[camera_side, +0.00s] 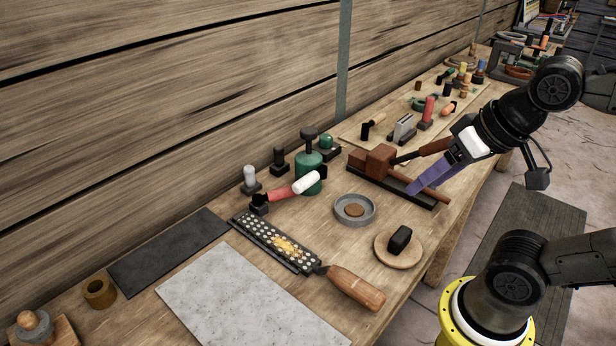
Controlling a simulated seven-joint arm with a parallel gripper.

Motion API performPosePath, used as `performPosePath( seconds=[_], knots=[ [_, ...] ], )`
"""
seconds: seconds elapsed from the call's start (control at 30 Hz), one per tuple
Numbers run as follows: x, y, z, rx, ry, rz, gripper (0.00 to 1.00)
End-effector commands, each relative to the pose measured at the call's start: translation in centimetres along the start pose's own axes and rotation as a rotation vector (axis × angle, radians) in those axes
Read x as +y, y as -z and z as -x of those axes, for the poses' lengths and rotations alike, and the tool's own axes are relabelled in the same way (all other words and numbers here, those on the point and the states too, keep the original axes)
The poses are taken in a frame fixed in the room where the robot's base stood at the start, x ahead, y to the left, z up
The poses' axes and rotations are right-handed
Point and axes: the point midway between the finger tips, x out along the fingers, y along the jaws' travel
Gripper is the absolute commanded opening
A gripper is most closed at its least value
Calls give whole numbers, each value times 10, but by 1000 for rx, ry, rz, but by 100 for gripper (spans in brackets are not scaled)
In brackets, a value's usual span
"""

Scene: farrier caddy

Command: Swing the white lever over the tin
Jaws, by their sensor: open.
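The lever with a white grip (307,183) and a red arm (279,194) starts at a small black base on the bench. It points right and slightly back, in front of a green bottle (306,168), and is not over the tin. My gripper (412,190) has purple fingers and is open and empty. It is right of the tin and lever, apart from both, by the dark tray's right end. The gap between its fingers is hard to see from this side.
A wooden mallet (379,160) lies on the dark tray (359,168) behind the tin. A black block (400,238) sits on a round wooden board (384,253) in front. A rasp with a wooden handle (356,288) lies front left. Small black stands (279,160) crowd behind the lever.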

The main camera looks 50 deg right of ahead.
Motion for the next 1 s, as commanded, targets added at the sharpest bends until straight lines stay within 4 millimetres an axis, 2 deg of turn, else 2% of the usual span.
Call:
performPosePath(
  seconds=[0.13, 0.27, 0.47, 0.6, 0.7, 0.8, 0.9, 1.0],
  knots=[
    [-15, 48, 11, 1, 1, -350, 67],
    [-29, 97, 6, -26, -22, -661, 67],
    [-45, 164, -29, -74, -87, -1026, 67],
    [-50, 200, -68, -109, -150, -1188, 67],
    [-50, 215, -98, -135, -191, -1233, 67],
    [-48, 222, -124, -160, -226, -1237, 67],
    [-45, 220, -142, -184, -258, -1239, 67],
    [-43, 216, -151, -198, -276, -1239, 67]
  ],
)
